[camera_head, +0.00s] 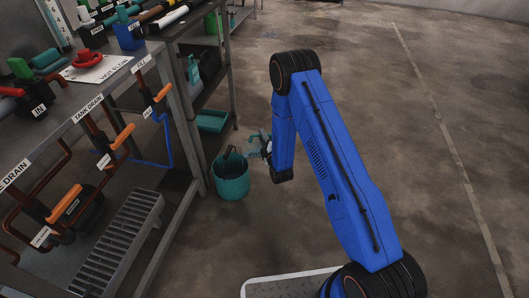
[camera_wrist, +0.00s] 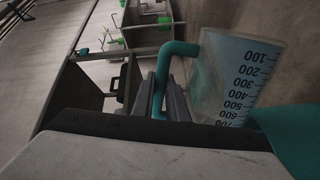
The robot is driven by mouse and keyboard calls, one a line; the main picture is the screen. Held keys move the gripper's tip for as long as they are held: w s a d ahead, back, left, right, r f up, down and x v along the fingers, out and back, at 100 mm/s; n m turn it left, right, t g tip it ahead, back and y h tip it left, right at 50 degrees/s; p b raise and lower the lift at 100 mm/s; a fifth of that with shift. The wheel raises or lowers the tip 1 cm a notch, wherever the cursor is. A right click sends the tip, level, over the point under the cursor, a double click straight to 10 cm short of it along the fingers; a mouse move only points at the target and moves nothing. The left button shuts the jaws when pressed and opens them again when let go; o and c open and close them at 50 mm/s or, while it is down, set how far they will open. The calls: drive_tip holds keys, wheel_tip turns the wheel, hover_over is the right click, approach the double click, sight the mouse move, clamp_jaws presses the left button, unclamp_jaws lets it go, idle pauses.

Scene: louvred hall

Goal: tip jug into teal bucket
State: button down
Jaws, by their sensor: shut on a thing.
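The teal bucket (camera_head: 232,181) stands on the floor beside the metal bench leg in the head view. My gripper (camera_head: 264,148) is just right of its rim and slightly above, small and partly hidden by my arm. In the wrist view my gripper (camera_wrist: 162,98) is shut on the teal handle (camera_wrist: 180,48) of a clear jug (camera_wrist: 232,75) with black volume marks. The jug's wall looks pale blue; whether liquid is inside is unclear. A teal surface (camera_wrist: 290,135) at lower right could be the jug's rim or the bucket; I cannot tell.
A metal bench (camera_head: 165,105) with pipes and orange-handled valves fills the left side. Open concrete floor (camera_head: 430,110) lies to the right.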

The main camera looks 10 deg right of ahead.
sight(256, 135)
idle(0.3)
drive_tip(key=shift+s+a+r+n, duration=0.15)
drive_tip(key=shift+a+r+n, duration=0.45)
drive_tip(key=shift+a+n, duration=0.15)
drive_tip(key=shift+a, duration=0.1)
drive_tip(key=shift+s+a+r+n, duration=0.15)
drive_tip(key=shift+a+r+n, duration=0.1)
drive_tip(key=shift+a+n, duration=0.15)
drive_tip(key=shift+s+a+r+n, duration=0.1)
drive_tip(key=shift+a+r+n, duration=0.15)
drive_tip(key=shift+a, duration=0.2)
idle(0.8)
drive_tip(key=shift+w+d+f+m, duration=0.25)
drive_tip(key=shift+d+f+m, duration=0.55)
drive_tip(key=shift+d, duration=0.25)
drive_tip(key=shift+w+d+f+m, duration=0.25)
drive_tip(key=shift+d+f+m, duration=0.4)
drive_tip(key=shift+d+m, duration=0.3)
drive_tip(key=shift+d, duration=0.1)
